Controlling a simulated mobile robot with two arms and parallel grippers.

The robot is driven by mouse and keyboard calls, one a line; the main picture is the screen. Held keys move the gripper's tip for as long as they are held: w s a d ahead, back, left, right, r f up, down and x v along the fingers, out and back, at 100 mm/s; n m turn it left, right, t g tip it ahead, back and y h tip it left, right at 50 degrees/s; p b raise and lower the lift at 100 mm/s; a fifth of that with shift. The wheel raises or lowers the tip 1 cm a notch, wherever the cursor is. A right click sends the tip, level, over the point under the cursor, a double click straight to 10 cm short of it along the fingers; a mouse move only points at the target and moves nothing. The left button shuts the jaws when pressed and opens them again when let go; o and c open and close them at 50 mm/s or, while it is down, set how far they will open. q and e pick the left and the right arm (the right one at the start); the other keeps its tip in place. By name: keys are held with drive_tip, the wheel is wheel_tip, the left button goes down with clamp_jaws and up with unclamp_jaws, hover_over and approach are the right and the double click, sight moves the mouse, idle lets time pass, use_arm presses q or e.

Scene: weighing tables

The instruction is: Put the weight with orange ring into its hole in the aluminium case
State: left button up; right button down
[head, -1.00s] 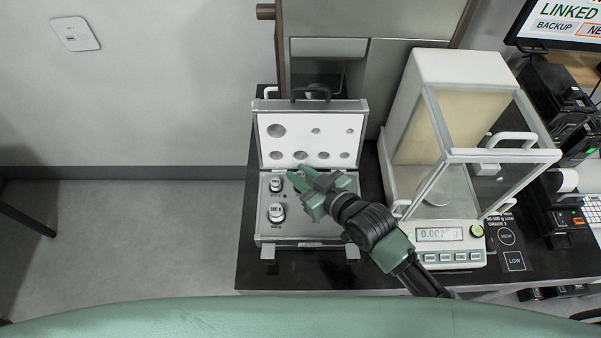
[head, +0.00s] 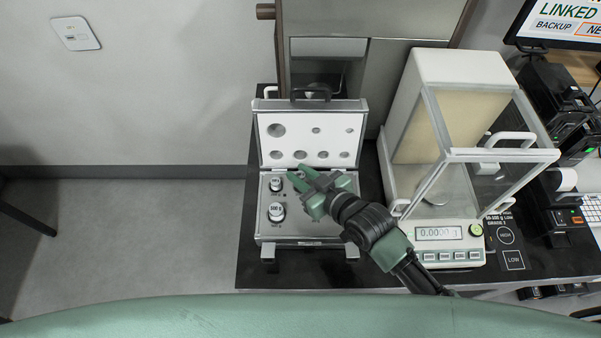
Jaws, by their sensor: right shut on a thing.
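The open aluminium case (head: 262,205) stands on the black table with its foam-lined lid (head: 300,130) raised at the back. My right gripper (head: 299,173) is over the back part of the case's base, near the lid hinge. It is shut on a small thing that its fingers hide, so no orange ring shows. Two weights stand at the left in the case: a small one (head: 276,184) at the back and a larger one marked 500 g (head: 276,212) in front. My forearm covers the right part of the base, so the holes there are hidden. My left gripper is not in view.
A balance (head: 452,235) with a glass draft shield (head: 500,180) stands right of the case, close to my right arm. Its display reads about zero. A grey cabinet (head: 375,80) is behind the case. Floor is free to the left.

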drive_tip(key=shift+f+b, duration=0.75)
drive_tip(key=shift+f, duration=0.6)
drive_tip(key=c, duration=1.2)
unclamp_jaws()
drive_tip(key=shift+o, duration=0.2)
drive_tip(key=b+v, duration=0.1)
drive_tip(key=v, duration=0.7)
drive_tip(key=shift+w, duration=0.1)
